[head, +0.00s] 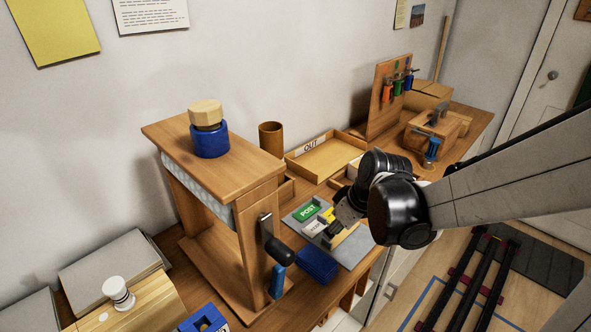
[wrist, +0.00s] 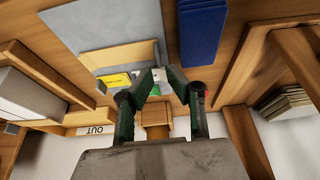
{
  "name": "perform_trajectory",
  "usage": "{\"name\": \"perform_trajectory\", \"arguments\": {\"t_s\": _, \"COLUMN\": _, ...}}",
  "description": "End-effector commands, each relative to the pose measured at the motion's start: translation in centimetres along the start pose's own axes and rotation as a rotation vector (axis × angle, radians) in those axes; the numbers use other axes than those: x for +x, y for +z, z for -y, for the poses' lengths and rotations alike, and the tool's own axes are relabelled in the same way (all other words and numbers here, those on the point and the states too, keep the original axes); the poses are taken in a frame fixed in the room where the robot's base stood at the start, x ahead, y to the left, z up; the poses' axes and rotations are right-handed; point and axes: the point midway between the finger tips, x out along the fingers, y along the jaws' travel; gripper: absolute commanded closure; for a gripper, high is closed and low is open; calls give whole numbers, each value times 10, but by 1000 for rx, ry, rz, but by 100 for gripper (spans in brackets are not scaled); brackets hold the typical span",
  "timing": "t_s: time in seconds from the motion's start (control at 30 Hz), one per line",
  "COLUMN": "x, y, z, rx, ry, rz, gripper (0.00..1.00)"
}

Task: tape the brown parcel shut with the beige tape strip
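My gripper (head: 336,229) is low over the grey mat on the bench, its fingers pointing down. In the wrist view its fingertips (wrist: 159,76) are drawn partly together with a gap between them. A white tile (wrist: 157,73) shows through that gap, and I see nothing held. A flat beige piece (head: 356,244) lies on the mat beside the gripper; it also shows in the wrist view (wrist: 122,57). I cannot tell whether it is the tape strip. A brown cardboard box (head: 433,89), possibly the parcel, stands at the far right end, partly hidden.
Green POST (head: 307,212) and yellow (head: 327,215) tiles lie on the mat. A blue block (head: 317,265) stands in front. A wooden press frame (head: 250,255) rises close at left. The OUT tray (head: 322,172) sits behind, and a wooden vice (head: 455,128) at far right.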

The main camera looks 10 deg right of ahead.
Motion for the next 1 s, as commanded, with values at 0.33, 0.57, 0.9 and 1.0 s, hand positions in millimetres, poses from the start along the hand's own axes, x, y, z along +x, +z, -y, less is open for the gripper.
{"name": "perform_trajectory", "arguments": {"t_s": 0.33, "x": 27, "y": 4, "z": -2, "rx": 0, "ry": 0, "rz": 0, "gripper": 85}}
{"name": "perform_trajectory", "arguments": {"t_s": 0.57, "x": 49, "y": 6, "z": -2, "rx": 1, "ry": 0, "rz": 0, "gripper": 85}}
{"name": "perform_trajectory", "arguments": {"t_s": 0.9, "x": 54, "y": 5, "z": -2, "rx": 1, "ry": 0, "rz": 0, "gripper": 85}}
{"name": "perform_trajectory", "arguments": {"t_s": 1.0, "x": 54, "y": 5, "z": -2, "rx": 1, "ry": 0, "rz": 0, "gripper": 97}}
